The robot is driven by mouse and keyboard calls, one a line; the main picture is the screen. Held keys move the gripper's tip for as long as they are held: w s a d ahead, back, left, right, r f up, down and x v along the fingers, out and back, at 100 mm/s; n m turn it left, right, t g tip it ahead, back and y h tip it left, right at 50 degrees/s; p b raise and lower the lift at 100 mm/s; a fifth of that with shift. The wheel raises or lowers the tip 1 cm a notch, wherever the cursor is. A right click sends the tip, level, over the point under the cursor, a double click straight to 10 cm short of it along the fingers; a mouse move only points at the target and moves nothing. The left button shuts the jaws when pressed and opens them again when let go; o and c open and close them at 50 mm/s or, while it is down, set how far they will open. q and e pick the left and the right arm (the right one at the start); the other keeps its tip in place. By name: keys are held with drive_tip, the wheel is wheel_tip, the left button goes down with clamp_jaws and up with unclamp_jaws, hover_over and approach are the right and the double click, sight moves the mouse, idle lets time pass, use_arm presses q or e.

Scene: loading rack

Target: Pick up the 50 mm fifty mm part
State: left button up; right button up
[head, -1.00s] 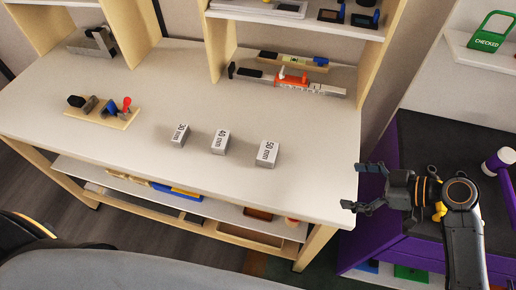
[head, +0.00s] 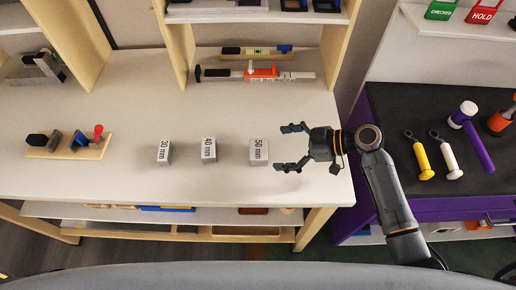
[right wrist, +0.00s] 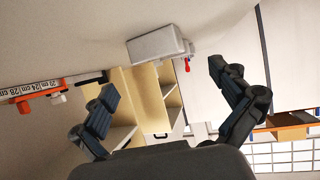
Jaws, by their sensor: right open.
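The 50 mm part (head: 259,152) is a small grey block with a white labelled face, standing on the pale table near its right end. It also shows in the right wrist view as a grey block (right wrist: 158,46), beyond and between the fingers. My right gripper (head: 280,148) is open, just right of the block, with its fingers pointing left toward it. In the right wrist view the gap between its fingers (right wrist: 165,85) is empty. The 40 mm block (head: 208,150) and the 30 mm block (head: 164,152) stand further left. My left gripper is not in view.
A wooden holder (head: 70,148) with small tools lies at the left. An orange and grey caliper (head: 258,73) lies at the back under the shelf. A purple cart (head: 420,207) with a dark top holding tools stands to the right. The table front is clear.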

sight(260, 150)
drive_tip(key=shift+a, duration=0.25)
drive_tip(key=p+x, duration=0.2)
drive_tip(key=x, duration=0.2)
drive_tip(key=shift+w+a+f+p, duration=0.1)
drive_tip(key=shift+a+p, duration=0.1)
drive_tip(key=shift+p, duration=0.15)
drive_tip(key=shift+a+f, duration=0.2)
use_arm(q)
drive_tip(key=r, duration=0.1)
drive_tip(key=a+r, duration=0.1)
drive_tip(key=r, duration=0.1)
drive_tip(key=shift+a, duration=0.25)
use_arm(e)
drive_tip(key=shift+d, duration=0.1)
drive_tip(key=c, duration=0.6)
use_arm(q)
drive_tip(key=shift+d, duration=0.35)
use_arm(e)
drive_tip(key=c, duration=0.7)
